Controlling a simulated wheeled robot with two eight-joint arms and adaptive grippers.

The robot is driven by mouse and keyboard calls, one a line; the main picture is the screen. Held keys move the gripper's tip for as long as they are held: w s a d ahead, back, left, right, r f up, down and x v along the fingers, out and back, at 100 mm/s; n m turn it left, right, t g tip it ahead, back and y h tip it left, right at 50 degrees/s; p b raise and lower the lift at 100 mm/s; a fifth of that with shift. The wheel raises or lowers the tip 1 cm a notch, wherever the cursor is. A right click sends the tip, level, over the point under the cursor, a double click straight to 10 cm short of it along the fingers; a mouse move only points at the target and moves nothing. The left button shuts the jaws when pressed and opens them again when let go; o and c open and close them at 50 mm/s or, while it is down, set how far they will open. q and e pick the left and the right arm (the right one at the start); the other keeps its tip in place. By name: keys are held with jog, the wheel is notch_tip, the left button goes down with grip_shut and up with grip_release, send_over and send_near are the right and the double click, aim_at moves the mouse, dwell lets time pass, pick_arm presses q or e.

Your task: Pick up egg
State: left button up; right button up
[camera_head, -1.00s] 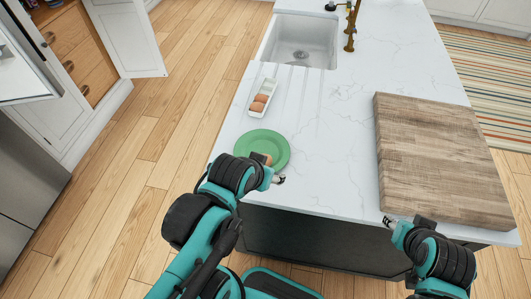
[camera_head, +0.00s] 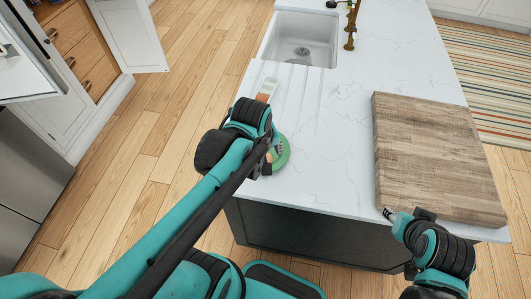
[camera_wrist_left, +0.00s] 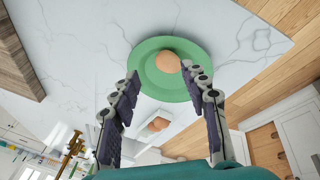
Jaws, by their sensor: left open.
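A brown egg (camera_wrist_left: 168,62) sits on a green plate (camera_wrist_left: 150,82) in the left wrist view. My left gripper (camera_wrist_left: 161,74) is open and empty. Its two fingers stand apart over the near part of the plate, with the egg just past the fingertips, nearer the right one. I cannot tell whether a finger touches the egg. In the head view my left arm hides most of the plate (camera_head: 282,156), and the left fingers are mostly hidden. My right gripper (camera_head: 387,213) is by the front edge of the cutting board, too small to read.
A white tray (camera_head: 267,86) with brown eggs, partly hidden by my left arm, lies beyond the plate. The wooden cutting board (camera_head: 437,155) is at the right. A sink (camera_head: 300,38) is at the back. The marble counter (camera_head: 335,120) between is clear.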

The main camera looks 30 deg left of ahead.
pick_arm(q)
jog(key=w+a+n+g+p, duration=0.1)
jog(key=n, duration=0.2)
jog(key=w+a+n+g+p, duration=0.1)
jog(key=w+n, duration=0.1)
jog(key=n, duration=0.1)
jog(key=w+f+n+g+p, duration=0.1)
jog(key=n, duration=0.2)
jog(key=shift+w+a+f+n, duration=0.1)
jog(key=shift+w+a+n, duration=0.05)
jog(key=shift+a+n, duration=0.2)
jog(key=shift+w+a+f+n+g, duration=0.15)
jog(key=shift+f+n+g, duration=0.15)
jog(key=shift+n, duration=0.15)
jog(key=shift+a+f+n, duration=0.1)
jog(key=shift+f+n, duration=0.1)
jog(key=shift+n, duration=0.1)
jog(key=f, duration=0.2)
jog(key=f+b, duration=0.1)
jog(key=f, duration=0.2)
jog(key=f+b, duration=0.1)
jog(key=f, duration=0.1)
jog(key=shift+w+f, duration=0.25)
jog(key=shift+f, duration=0.1)
jog(key=c, duration=0.5)
pick_arm(e)
jog(key=shift+r, duration=0.85)
